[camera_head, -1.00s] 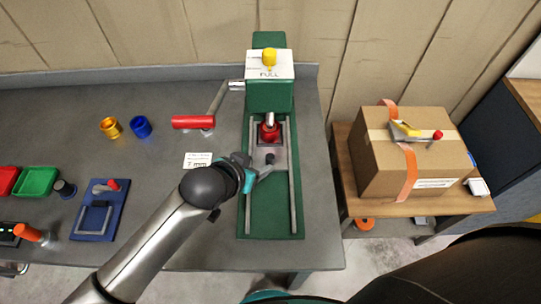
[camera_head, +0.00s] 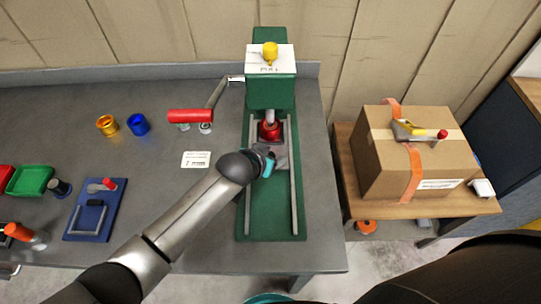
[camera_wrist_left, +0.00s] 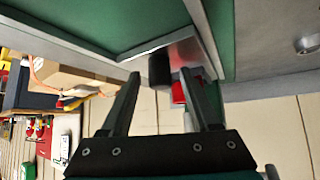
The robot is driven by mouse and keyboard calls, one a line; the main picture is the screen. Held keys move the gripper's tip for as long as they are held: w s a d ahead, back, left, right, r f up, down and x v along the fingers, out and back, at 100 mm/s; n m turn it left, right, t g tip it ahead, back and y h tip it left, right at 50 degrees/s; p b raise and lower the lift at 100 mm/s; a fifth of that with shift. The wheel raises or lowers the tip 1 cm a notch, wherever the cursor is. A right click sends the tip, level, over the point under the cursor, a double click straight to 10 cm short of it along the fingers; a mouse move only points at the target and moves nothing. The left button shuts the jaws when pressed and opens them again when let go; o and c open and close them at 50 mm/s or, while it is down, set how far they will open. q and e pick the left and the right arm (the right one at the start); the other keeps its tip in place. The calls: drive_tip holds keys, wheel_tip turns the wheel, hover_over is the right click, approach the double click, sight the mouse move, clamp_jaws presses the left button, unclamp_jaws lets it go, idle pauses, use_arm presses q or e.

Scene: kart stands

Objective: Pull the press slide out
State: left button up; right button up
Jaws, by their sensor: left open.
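The green press (camera_head: 270,93) stands on the grey bench, with two metal rails (camera_head: 294,190) running along its green base toward me. The grey metal slide (camera_head: 281,158) sits between the rails, close to the press head. A red part (camera_head: 269,130) stands behind it under the ram. My left gripper (camera_head: 270,161) is open at the front of the slide. In the left wrist view its fingers (camera_wrist_left: 161,76) stand apart, with the slide's black knob (camera_wrist_left: 159,68) between or just beyond their tips; contact is unclear. The red part (camera_wrist_left: 178,92) shows beside one finger. My right gripper is out of view.
A red-handled lever (camera_head: 190,116) sticks out left of the press. Gold (camera_head: 107,125) and blue (camera_head: 138,124) rings, a white label (camera_head: 196,159) and a blue fixture (camera_head: 95,208) lie further left. A cardboard box (camera_head: 410,155) stands on a side table. The base's front is clear.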

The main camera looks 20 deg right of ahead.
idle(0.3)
use_arm(q)
drive_tip(key=shift+f, duration=0.1)
clamp_jaws()
idle(1.2)
